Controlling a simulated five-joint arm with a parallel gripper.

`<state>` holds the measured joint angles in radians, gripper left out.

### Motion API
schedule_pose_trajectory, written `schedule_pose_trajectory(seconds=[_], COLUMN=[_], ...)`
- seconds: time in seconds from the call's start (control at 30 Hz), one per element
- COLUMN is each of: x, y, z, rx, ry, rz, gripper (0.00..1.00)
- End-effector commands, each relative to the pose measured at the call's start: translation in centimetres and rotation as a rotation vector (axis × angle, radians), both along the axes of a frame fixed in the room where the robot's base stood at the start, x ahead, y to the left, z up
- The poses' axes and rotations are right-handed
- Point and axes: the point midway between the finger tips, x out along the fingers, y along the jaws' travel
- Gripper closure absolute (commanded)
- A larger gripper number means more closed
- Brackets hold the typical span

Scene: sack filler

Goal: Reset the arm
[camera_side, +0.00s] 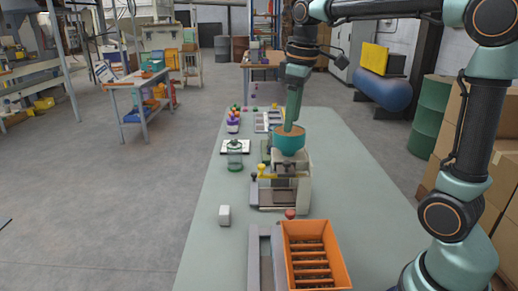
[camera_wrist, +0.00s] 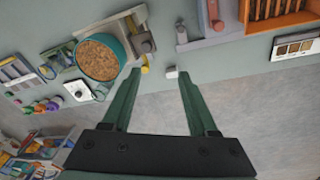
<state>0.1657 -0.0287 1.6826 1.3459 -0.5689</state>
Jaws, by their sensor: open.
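My gripper (camera_side: 289,126) points down at the teal hopper (camera_side: 288,144) of the sack filler in the side view. In the wrist view my gripper (camera_wrist: 159,74) has its two green fingers wide apart with nothing held between them. The hopper (camera_wrist: 97,58) shows brown granules there, to the left of the left finger. The filler's pale base (camera_side: 290,190) stands below the hopper, with a yellow lever (camera_side: 266,171) at its front left. I cannot tell whether the fingers touch the hopper.
A small white block (camera_side: 225,215) lies on the grey-green table (camera_side: 205,250). An orange compartment bin (camera_side: 318,240) stands at the near end. Small coloured items (camera_side: 233,122) lie at the far left. The near left tabletop is mostly clear.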

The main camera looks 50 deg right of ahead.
Motion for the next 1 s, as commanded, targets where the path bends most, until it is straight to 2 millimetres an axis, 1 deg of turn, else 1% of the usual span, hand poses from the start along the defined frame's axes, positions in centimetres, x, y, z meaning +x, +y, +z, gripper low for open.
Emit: schedule_pose_trajectory(seconds=[0.03, 0.17, 0.3, 0.5, 0.6, 0.7, 1.0], x=[-1.2, -3.6, -6.2, -8.9, -9.6, -9.9, -9.9], y=[0.9, 2.7, 4.3, 5.9, 6.2, 6.4, 6.4], z=[0.0, -0.7, -2.1, -4.5, -5.4, -5.8, -5.9], rx=[0.002, 0.02, 0.055, 0.115, 0.136, 0.147, 0.148], ry=[-0.036, -0.124, -0.214, -0.312, -0.338, -0.352, -0.353], rz=[-0.031, -0.124, -0.219, -0.328, -0.36, -0.376, -0.379], gripper=[0.41, 0.41, 0.41, 0.41, 0.41, 0.41, 0.41])
